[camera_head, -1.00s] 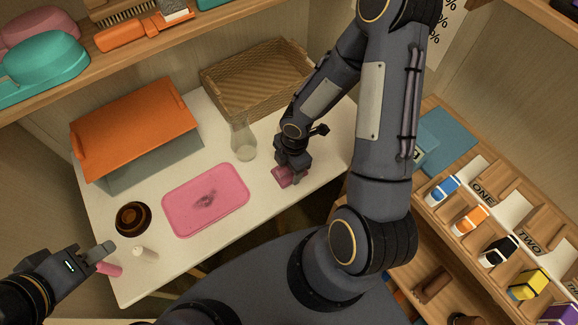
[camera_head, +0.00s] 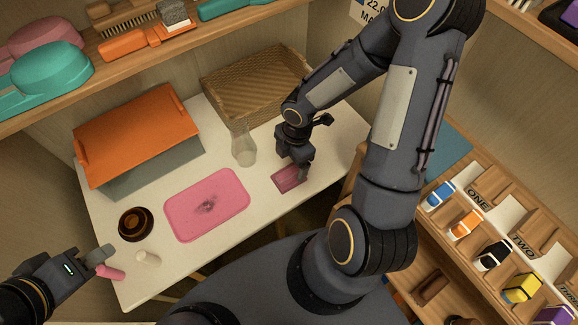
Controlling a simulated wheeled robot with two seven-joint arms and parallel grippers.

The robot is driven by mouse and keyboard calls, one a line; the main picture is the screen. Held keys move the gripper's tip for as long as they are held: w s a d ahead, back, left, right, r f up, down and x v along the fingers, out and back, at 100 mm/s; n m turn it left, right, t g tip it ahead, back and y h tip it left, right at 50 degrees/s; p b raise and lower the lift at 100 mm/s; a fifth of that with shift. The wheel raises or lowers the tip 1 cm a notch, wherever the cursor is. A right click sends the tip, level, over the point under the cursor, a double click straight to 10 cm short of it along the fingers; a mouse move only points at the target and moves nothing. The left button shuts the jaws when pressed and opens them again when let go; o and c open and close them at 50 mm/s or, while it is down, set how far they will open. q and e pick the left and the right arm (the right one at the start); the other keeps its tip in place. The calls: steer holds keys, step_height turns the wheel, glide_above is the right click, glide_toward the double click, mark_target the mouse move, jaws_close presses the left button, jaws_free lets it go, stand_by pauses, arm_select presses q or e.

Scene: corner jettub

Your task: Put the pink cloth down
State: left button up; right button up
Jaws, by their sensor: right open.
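A glass flask (camera_head: 244,152) stands behind the cloth. A wicker basket (camera_head: 255,88) and an orange-lidded box (camera_head: 137,130) stand at the back. The white table (camera_head: 262,215) is clear between tray and front edge.

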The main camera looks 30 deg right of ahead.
step_height(320, 180, up, 5)
step_height(320, 180, up, 6)
steer(key=m+t, duration=0.1)
steer(key=m, duration=0.3)
glide_above(293, 169)
steer(key=s+d, duration=0.1)
steer(key=s+a+r+m+t+y, duration=0.2)
steer(key=s+r+m, duration=0.8)
steer(key=m, duration=0.6)
step_height(293, 169, up, 3)
steer(key=a+t, duration=0.1)
steer(key=t, duration=0.1)
steer(key=shift+s+a+m+t+p, duration=0.2)
steer(key=shift+s+m+t+p, duration=0.2)
steer(key=shift+o, duration=0.5)
steer(key=shift+f, duration=0.1)
